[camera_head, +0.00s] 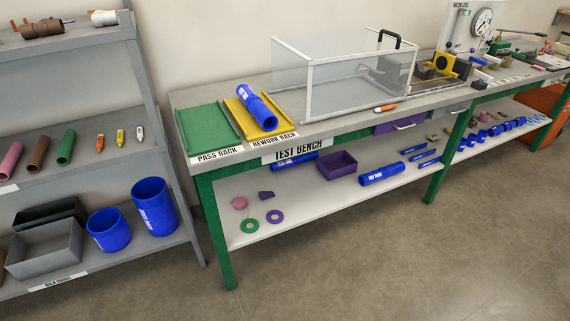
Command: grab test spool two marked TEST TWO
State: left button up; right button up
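Blue pipe spools with white lettering lie on the yellow rework rack (278,116) on the test bench. One spool (261,109) lies along the rack, with what looks like a second blue piece at its far end. Another blue spool (383,174) with white lettering lies on the lower shelf, and a further blue tube (296,161) lies behind the front beam. The lettering is too small to read, so I cannot tell which is marked TEST TWO. Neither of my grippers is in view.
The green pass rack (209,130) is empty, left of the yellow rack. A clear guard box (335,75) stands to its right. A grey shelf unit (95,143) stands at left with pipes and bins. The floor in front (400,265) is clear.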

aim_at(255, 104)
jog(key=i+j, duration=0.15)
jog(key=j, duration=0.15)
jog(key=i+j, duration=0.1)
jog(key=j, duration=0.2)
jog(key=i+j, duration=0.15)
jog(key=j, duration=0.15)
jog(key=i+j, duration=0.1)
jog(key=j, duration=0.2)
jog(key=u, duration=0.4)
jog(key=i+l+u, duration=0.15)
jog(key=l+u, duration=0.25)
jog(key=l, duration=0.15)
jog(key=l+u, duration=0.35)
jog(key=l, duration=0.2)
jog(key=l+u, duration=0.4)
jog(key=l, duration=0.2)
